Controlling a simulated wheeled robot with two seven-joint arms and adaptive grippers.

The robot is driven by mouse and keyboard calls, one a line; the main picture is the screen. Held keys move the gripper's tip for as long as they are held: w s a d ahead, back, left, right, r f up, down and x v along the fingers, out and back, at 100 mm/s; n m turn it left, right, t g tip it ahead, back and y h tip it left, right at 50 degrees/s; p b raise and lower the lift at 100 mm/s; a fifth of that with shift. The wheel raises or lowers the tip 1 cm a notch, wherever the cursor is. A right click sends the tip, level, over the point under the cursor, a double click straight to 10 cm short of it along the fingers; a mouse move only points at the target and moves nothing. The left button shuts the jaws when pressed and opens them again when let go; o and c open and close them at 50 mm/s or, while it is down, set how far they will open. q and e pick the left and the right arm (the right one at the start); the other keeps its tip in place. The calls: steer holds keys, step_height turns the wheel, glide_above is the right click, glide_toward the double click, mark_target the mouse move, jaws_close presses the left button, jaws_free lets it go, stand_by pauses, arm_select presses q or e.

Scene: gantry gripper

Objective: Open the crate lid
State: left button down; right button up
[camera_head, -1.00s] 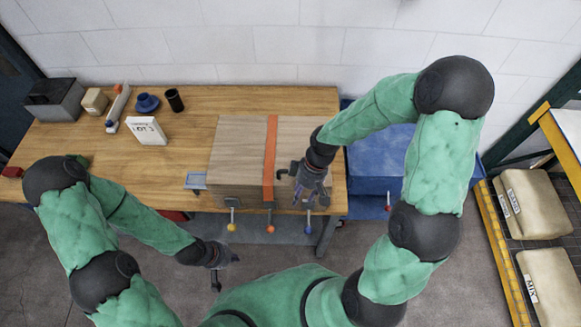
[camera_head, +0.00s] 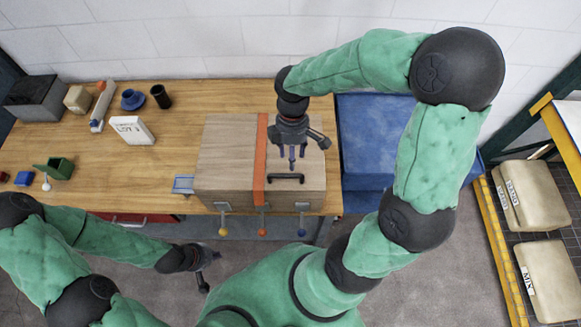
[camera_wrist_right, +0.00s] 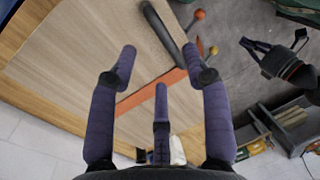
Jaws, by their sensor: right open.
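The wooden crate (camera_head: 225,160) stands on the workbench with its lid shut. An orange stripe (camera_head: 261,160) runs across the lid, and a black bar handle (camera_head: 286,179) sits right of it. Levers with yellow (camera_head: 223,231), orange (camera_head: 263,231) and blue (camera_head: 302,232) balls hang at the crate's front. My right gripper (camera_head: 292,160) is over the lid, just behind the handle, fingers spread and empty. In the right wrist view, the handle (camera_wrist_right: 165,28) lies beyond the fingertips (camera_wrist_right: 158,60), apart from them. My left gripper (camera_head: 210,268) is open and empty in front of the bench.
The workbench (camera_head: 180,100) has free room left of the crate. A white box (camera_head: 132,130), a blue item (camera_head: 133,99), a black cup (camera_head: 161,96) and a green bin (camera_head: 60,168) stand there. A blue container (camera_head: 370,140) is at the right. Sacks (camera_head: 540,190) lie on a far-right rack.

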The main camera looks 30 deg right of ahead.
steer(key=f, duration=0.4)
steer(key=s+f, duration=0.1)
steer(key=f, duration=0.2)
steer(key=shift+a, duration=0.3)
steer(key=shift+c, duration=0.3)
jaws_close()
